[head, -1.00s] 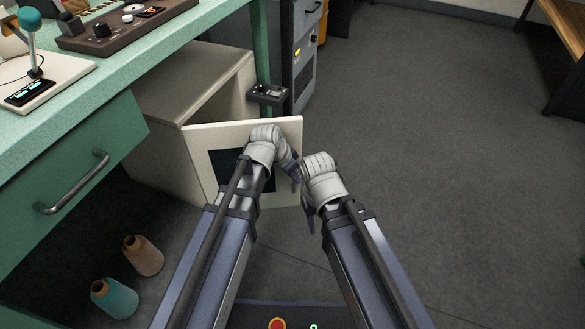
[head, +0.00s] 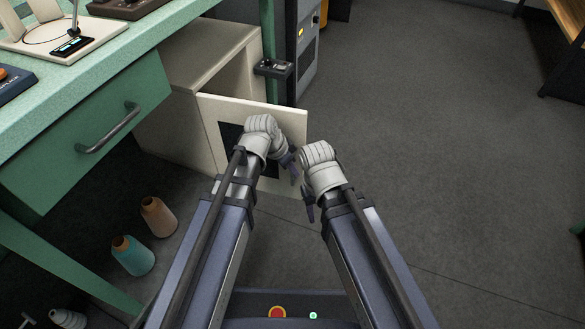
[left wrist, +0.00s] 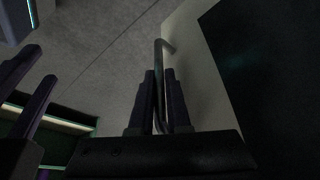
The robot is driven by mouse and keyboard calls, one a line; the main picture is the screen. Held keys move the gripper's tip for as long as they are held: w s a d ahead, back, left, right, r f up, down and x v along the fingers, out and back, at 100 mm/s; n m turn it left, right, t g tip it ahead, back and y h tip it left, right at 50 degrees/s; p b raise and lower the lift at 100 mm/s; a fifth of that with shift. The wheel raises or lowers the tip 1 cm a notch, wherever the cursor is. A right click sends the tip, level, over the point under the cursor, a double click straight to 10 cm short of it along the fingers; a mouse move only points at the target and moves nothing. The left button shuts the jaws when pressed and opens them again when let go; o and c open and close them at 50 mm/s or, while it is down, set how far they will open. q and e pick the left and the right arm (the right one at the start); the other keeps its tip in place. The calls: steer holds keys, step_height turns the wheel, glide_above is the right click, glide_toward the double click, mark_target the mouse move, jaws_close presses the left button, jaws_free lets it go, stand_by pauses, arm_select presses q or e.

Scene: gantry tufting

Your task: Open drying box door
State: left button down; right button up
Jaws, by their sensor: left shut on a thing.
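The drying box (head: 207,50) is a cream cabinet under the green bench, with its front open. Its cream door (head: 285,117), with a dark window panel (head: 231,134), stands swung out from the box toward me. My left gripper (head: 287,160) is at the door's outer side, mostly behind my wrist in the head view. In the left wrist view its fingers (left wrist: 160,78) lie on both sides of the grey bar handle (left wrist: 159,58), shut on it. My right gripper (head: 304,194) hangs just right of the door; its two fingers (left wrist: 30,85) look apart and empty in the left wrist view.
The green bench drawer (head: 90,140) with its bar handle is at left. Peach (head: 158,216) and teal (head: 133,255) cones stand on the floor below. A small control box (head: 273,68) sits beside the drying box. The grey floor (head: 440,150) at right is clear.

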arm_select(q)
steer(key=c, duration=1.2)
jaws_free()
steer(key=shift+o, duration=0.2)
steer(key=p+v, duration=0.7)
steer(key=v, duration=0.1)
steer(key=shift+f, duration=0.1)
